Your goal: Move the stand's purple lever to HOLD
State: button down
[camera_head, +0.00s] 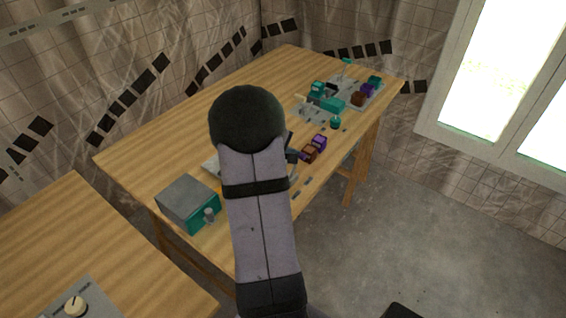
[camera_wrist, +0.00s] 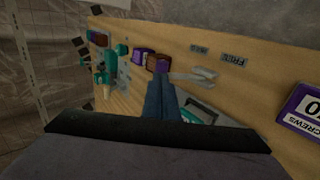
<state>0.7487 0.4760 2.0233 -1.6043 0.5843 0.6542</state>
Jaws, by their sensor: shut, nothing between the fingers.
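A purple block-like piece (camera_head: 319,142), possibly the lever's handle, stands beside a brown one (camera_head: 308,154) near the table's right edge. Both also show in the wrist view, purple (camera_wrist: 140,55) left of brown (camera_wrist: 158,63). Small grey plates lie on the wood; one reads FREE (camera_wrist: 233,61), and the text on another (camera_wrist: 199,49) is too small to read. I cannot make out a HOLD label. My gripper (camera_wrist: 160,82) is shut and empty, its tips close to the brown piece in the picture; contact cannot be told. My arm hides much of the area in the head view.
A grey and teal box (camera_head: 188,203) stands at the table's near end. Several teal, brown and purple parts sit on a grey plate (camera_head: 372,98) at the far end. A purple sign with SCREWS on it (camera_wrist: 303,112) is at the right. The table's left side is clear.

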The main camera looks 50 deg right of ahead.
jog(key=shift+a, duration=0.1)
jog(key=v, duration=1.3)
jog(key=shift+a, duration=0.45)
jog(key=shift+r, duration=0.15)
jog(key=s+a+f+m+g+y, duration=0.1)
jog(key=s+a+f+y, duration=0.2)
jog(key=a+f, duration=0.3)
jog(key=s+a+f+m+y, duration=0.1)
jog(key=s+a+f+y, duration=0.2)
jog(key=a, duration=0.4)
jog(key=a+r+n+t+y+p, duration=0.1)
jog(key=a+n+y+p, duration=0.1)
jog(key=a, duration=1.8)
jog(key=shift+w+a+y+p, duration=0.25)
jog(key=shift+y+p, duration=0.3)
jog(key=shift+y, duration=0.35)
